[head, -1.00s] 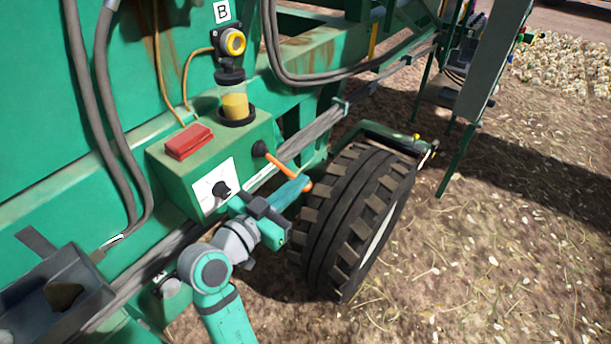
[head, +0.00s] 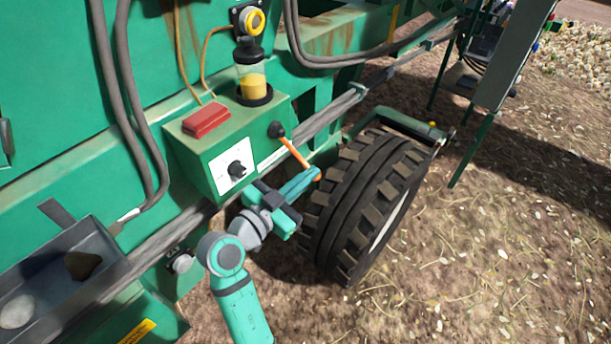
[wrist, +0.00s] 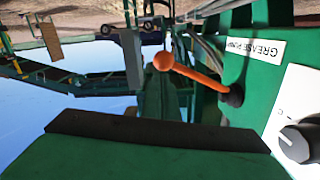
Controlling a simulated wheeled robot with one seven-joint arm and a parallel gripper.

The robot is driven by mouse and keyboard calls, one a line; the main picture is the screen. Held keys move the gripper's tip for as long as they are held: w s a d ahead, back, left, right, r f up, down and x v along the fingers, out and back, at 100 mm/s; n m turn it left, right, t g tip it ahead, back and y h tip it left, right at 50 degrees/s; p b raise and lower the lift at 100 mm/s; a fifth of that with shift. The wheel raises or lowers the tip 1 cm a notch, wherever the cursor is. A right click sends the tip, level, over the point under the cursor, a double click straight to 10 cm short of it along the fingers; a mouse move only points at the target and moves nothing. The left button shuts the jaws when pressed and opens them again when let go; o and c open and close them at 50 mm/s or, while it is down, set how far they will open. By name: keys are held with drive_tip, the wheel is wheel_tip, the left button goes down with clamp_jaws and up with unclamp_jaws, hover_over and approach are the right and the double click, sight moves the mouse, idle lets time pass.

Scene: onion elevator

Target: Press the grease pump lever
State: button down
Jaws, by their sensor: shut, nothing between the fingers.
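The grease pump lever is an orange rod (head: 294,152) on a black pivot at the right side of a green control box (head: 200,160). It slopes down to the right in the head view. In the wrist view the lever (wrist: 200,76) ends in an orange ball, beside an upside-down "GREASE PUMP" label (wrist: 256,48). My gripper (head: 312,176) is shut and empty, its tips at the lever's lower end. They overlap the lever end in the head view; I cannot tell whether they touch. My gripper also fills the bottom of the wrist view.
A black-tyred wheel (head: 360,205) stands close to the right of my gripper. The box carries a red cover (head: 206,120), a black knob (head: 237,169) and a yellow grease reservoir (head: 252,84). A grey tray (head: 100,285) is at lower left. Open soil lies right.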

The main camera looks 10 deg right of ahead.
drive_tip(key=shift+d+f, duration=0.25)
drive_tip(key=shift+f, duration=0.2)
drive_tip(key=s+a+r, duration=0.5)
drive_tip(key=s+a, duration=0.2)
drive_tip(key=s, duration=0.1)
drive_tip(key=shift+s+a, duration=0.15)
drive_tip(key=shift+s, duration=0.1)
drive_tip(key=shift+w+r, duration=0.1)
idle(0.9)
drive_tip(key=d+r, duration=0.1)
drive_tip(key=w+r+h, duration=0.1)
drive_tip(key=r, duration=0.1)
drive_tip(key=d+r+t+h, duration=0.1)
drive_tip(key=r, duration=0.1)
drive_tip(key=shift+w+d, duration=0.3)
drive_tip(key=shift+w+r, duration=0.1)
